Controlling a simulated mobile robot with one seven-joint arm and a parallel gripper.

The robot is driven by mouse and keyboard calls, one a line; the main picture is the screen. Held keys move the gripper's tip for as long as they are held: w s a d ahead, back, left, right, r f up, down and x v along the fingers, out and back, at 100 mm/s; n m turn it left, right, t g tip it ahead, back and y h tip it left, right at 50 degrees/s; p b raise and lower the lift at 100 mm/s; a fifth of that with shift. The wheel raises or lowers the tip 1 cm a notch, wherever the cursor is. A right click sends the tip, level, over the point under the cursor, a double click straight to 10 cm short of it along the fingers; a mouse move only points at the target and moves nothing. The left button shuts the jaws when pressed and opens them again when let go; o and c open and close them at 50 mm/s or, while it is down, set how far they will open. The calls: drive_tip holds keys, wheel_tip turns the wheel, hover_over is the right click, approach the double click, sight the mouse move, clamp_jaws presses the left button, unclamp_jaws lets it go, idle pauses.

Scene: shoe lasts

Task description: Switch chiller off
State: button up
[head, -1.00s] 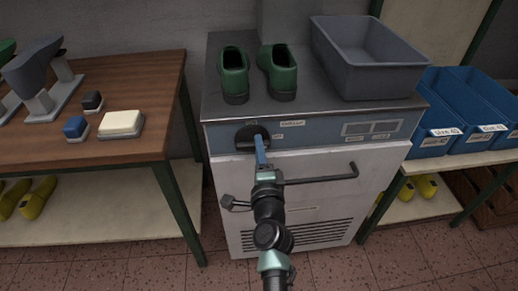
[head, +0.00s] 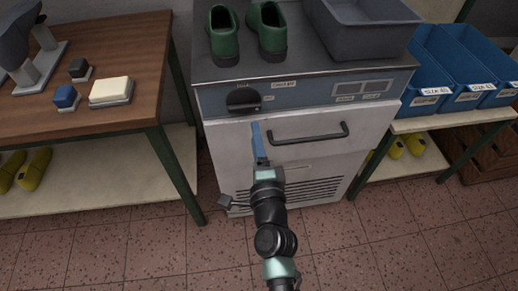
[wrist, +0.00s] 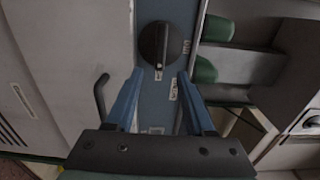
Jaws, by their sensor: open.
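The chiller (head: 225,150) is a white cabinet with a blue-grey control strip. A round black knob (head: 243,101) sits at the left of the strip, with small labels above it and to its right. Its ridge lies about level in the head view. The wrist view shows the knob (wrist: 154,43) ahead of the fingertips, apart from them. My gripper (head: 256,126) is in front of the door, below and slightly right of the knob. In the wrist view my gripper (wrist: 159,72) is open, its two blue fingers spread and empty. Label text is too small to read.
A black door handle (head: 310,134) sticks out to the right of my gripper. Green shoes (head: 224,36) and a grey tub (head: 362,28) stand on the chiller. A wooden table (head: 135,58) is left; blue bins (head: 430,82) are on a shelf right.

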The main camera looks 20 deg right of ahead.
drive_tip(key=shift+v, duration=2.05)
